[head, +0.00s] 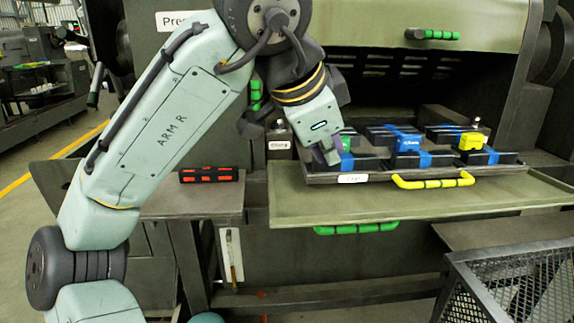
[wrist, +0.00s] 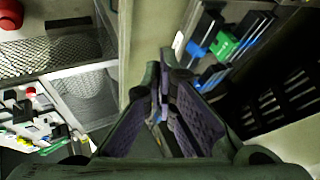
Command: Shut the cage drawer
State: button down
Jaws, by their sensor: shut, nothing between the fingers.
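The cage drawer (head: 395,174) appears as a dark tray standing out from the machine, with a yellow handle (head: 433,182) on its front. Black blocks with blue, green and yellow parts lie in it; they also show in the wrist view (wrist: 225,45). The small label (head: 352,178) on its front is too small to read surely. My gripper (head: 328,155) is shut and empty at the drawer's left end, left of the handle. I cannot tell whether it touches the drawer. In the wrist view my gripper (wrist: 160,75) has its fingers together, pointing at the pale ledge.
A green ledge (head: 420,202) lies under the drawer, with a green handle (head: 357,228) below it. An orange-and-black piece (head: 210,175) sits on the left shelf (head: 185,203). A mesh cage (head: 520,285) stands at the lower right. The machine's upper cover (head: 470,25) hangs above.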

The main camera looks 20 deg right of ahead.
jog(key=x, duration=0.4)
jog(key=p+x, duration=0.1)
jog(key=x, duration=0.4)
jog(key=shift+s+f, duration=0.15)
jog(key=shift+f, duration=0.3)
jog(key=shift+w+d+f+p, duration=0.15)
jog(key=shift+w+p, duration=0.2)
jog(key=shift+w, duration=0.25)
jog(key=shift+w+d+r+p, duration=0.15)
jog(key=shift+w+p, duration=0.2)
jog(key=shift+w, duration=0.25)
jog(key=shift+w+d+f, duration=0.1)
jog(key=shift+w, duration=0.35)
jog(key=shift+w+d+f, duration=0.1)
jog(key=shift+w, duration=0.3)
